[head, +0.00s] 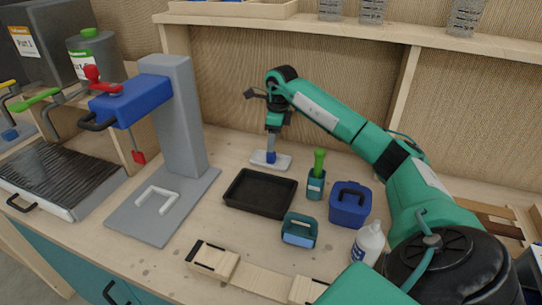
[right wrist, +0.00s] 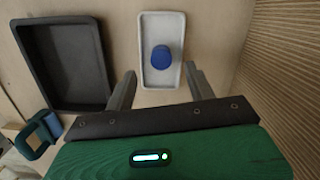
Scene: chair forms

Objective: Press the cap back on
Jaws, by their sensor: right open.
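A small blue cap-like piece (head: 271,157) rests on a shallow white tray (head: 256,161) at the back of the bench. In the right wrist view the blue piece (right wrist: 161,58) sits near the middle of the white tray (right wrist: 160,22). My right gripper (head: 272,148) points down above the tray. Its open fingers (right wrist: 159,78) are apart, with the blue piece ahead between their lines and nothing held. A white bottle (head: 366,245) with a blue label stands at the right front, beside my arm; its top is too small to make out. My left gripper is not in view.
A teal holder with a green handle (head: 317,180), a blue box (head: 350,205) and a blue-teal container (head: 299,230) stand nearby. A grey press stand (head: 180,120) rises at left. Wooden blocks (head: 213,259) lie in front.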

